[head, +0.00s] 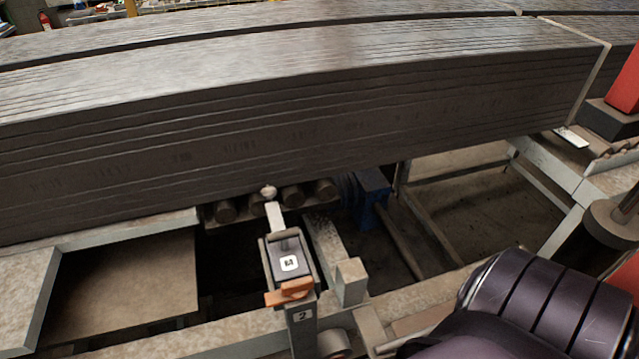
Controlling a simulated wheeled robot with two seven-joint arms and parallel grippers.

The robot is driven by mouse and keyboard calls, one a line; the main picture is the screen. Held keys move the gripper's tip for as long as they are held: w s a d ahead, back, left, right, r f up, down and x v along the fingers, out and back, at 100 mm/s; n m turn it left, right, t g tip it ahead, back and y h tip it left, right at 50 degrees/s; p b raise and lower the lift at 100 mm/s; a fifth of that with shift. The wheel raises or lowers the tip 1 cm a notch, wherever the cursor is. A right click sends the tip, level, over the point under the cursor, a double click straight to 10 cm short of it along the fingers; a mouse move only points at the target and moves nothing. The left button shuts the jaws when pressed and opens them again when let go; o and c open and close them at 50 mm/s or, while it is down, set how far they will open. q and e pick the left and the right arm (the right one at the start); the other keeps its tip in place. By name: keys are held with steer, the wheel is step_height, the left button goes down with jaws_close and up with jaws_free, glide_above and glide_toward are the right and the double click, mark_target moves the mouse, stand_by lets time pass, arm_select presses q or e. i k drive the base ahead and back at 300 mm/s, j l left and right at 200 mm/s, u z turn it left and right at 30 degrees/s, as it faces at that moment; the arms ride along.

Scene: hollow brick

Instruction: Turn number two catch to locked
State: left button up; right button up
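The number two catch (289,263) stands low in the middle of the head view, on a post with a "2" plate (302,316). It has a dark body with a white marked square on top. An orange piece (289,292) sits across its near end. A pale lever with a round knob (268,192) extends from its far end towards the stacked beams. I cannot tell from this view whether the catch is locked. A dark purple ribbed arm part, which looks like mine, fills the lower right corner. Neither gripper's fingers show.
A long stack of dark ribbed beams (300,110) crosses the view behind the catch. A grey block (350,282) stands close on the catch's right. A blue part (371,197) lies behind it. Red and grey machinery (622,85) is at the right edge. A flat panel (125,285) lies left.

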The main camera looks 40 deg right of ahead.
mark_target(297, 290)
steer(key=k+z, duration=0.15)
steer(key=z, duration=0.6)
